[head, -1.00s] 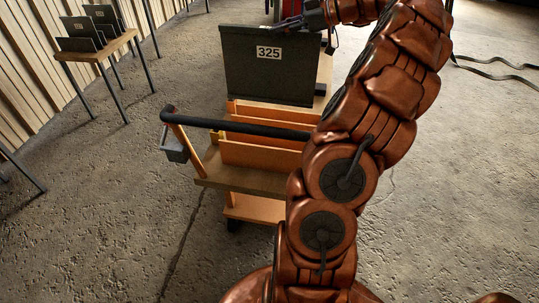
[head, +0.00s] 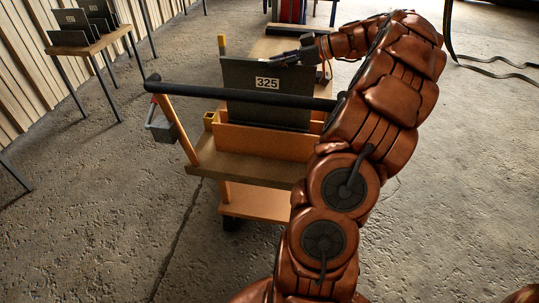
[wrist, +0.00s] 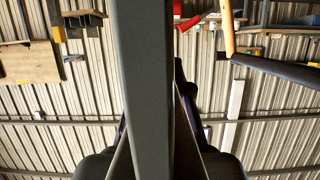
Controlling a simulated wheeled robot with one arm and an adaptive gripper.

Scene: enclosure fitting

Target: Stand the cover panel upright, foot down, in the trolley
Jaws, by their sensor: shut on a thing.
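The cover panel (head: 249,100) is a dark grey plate with a white "325" label, upright in the head view. Its lower edge is hidden behind an orange wall of the trolley (head: 265,142), so I cannot see its foot or whether it rests on the deck. My gripper (head: 292,58) is shut on the panel's top edge, right of its middle. In the wrist view the panel's edge (wrist: 148,80) runs down the middle, between the fingers of my gripper (wrist: 160,150).
The trolley's black handle bar (head: 220,93) crosses in front of the panel. A small grey box (head: 163,129) hangs at the handle's left end. A table (head: 95,45) with dark panels stands at the back left.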

